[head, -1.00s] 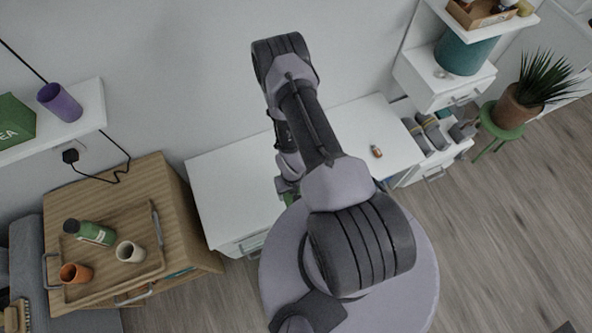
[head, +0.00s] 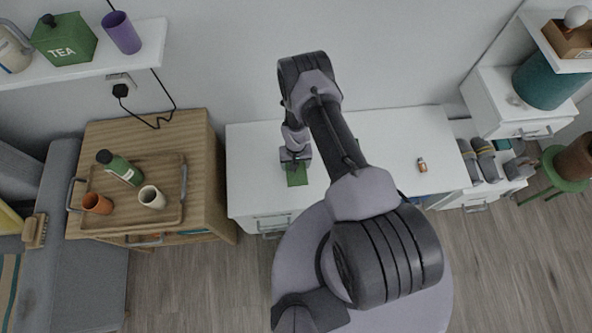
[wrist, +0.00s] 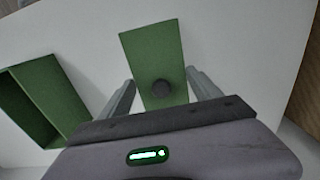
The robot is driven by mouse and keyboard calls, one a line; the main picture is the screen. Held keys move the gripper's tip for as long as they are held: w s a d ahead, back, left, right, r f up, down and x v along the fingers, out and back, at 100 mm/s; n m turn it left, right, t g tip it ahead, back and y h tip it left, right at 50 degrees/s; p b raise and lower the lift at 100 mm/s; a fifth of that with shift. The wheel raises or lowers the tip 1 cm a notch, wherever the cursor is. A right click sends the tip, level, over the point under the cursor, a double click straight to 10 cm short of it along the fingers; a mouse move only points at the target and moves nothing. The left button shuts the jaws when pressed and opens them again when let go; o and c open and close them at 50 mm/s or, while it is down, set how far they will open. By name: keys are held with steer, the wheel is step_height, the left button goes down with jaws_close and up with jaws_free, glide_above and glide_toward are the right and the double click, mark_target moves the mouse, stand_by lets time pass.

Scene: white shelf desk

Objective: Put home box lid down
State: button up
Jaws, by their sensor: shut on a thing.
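The lid is a flat green panel with a dark round knob, and it shows in the wrist view (wrist: 152,48). My gripper (wrist: 161,88) is shut on it, one finger at each side near the knob. In the head view my gripper (head: 296,160) is over the left part of the white desk, with the green lid (head: 297,176) just in front of it. The open green box (wrist: 42,98) lies left of the lid in the wrist view, apart from it. My arm seems to hide the box in the head view. I cannot tell whether the lid touches the desk.
The white desk (head: 395,135) is mostly clear, with a small orange bottle (head: 421,165) at right. A wooden cabinet (head: 215,175) with a tray (head: 135,217) stands left. A shelf (head: 150,45) with a green TEA box (head: 65,40) hangs above it.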

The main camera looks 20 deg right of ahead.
step_height(320, 180, down, 4)
steer(key=shift+s+r+b, duration=0.1)
steer(key=shift+s+b, duration=0.05)
steer(key=shift+b, duration=0.55)
steer(key=shift+r, duration=0.15)
steer(key=o, duration=0.9)
steer(key=shift+f, duration=0.2)
steer(key=o, duration=0.5)
steer(key=shift+c, duration=0.2)
steer(key=shift+r, duration=0.15)
